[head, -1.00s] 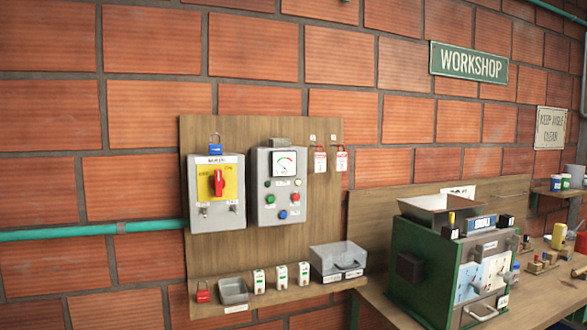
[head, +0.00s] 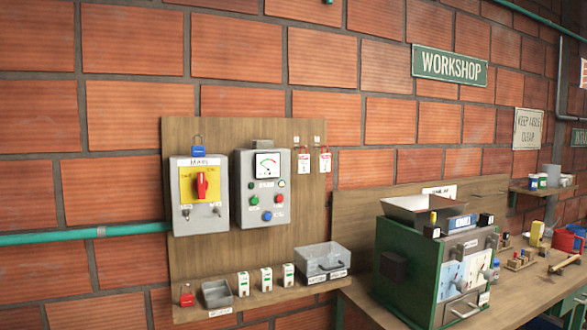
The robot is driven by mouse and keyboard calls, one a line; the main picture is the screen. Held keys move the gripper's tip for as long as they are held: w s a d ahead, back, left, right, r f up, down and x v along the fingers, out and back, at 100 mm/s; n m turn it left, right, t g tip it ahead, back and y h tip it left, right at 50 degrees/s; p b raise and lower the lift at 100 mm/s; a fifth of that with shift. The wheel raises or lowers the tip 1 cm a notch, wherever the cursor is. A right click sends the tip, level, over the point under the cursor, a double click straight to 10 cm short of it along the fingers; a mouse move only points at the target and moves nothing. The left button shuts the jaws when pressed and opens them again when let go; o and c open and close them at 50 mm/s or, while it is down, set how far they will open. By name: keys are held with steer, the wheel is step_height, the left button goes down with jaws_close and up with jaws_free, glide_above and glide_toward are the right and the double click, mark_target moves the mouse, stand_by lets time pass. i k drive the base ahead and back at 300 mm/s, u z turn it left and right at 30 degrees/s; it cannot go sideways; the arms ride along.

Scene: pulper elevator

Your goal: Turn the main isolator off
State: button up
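The main isolator (head: 200,196) is a light grey box on a wooden backboard at the left of the head view. Its red rotary handle (head: 202,186) stands upright on a yellow plate. A label reading like "MAIN" is above the plate, and two small metal fittings are below it. A blue padlock (head: 198,152) sits on top of the box, its shackle upward. My gripper is not in view.
A grey control box (head: 263,188) with a meter and coloured buttons is right of the isolator. Red-and-white tags (head: 325,160) hang beside it. The shelf below holds a red padlock (head: 187,295), trays and small white blocks. A green machine (head: 400,262) stands on the bench at right.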

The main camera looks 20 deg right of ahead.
mark_target(200, 185)
steer(key=k, duration=0.6)
steer(key=u, duration=0.95)
steer(key=i, duration=1.7)
steer(key=z, duration=1)
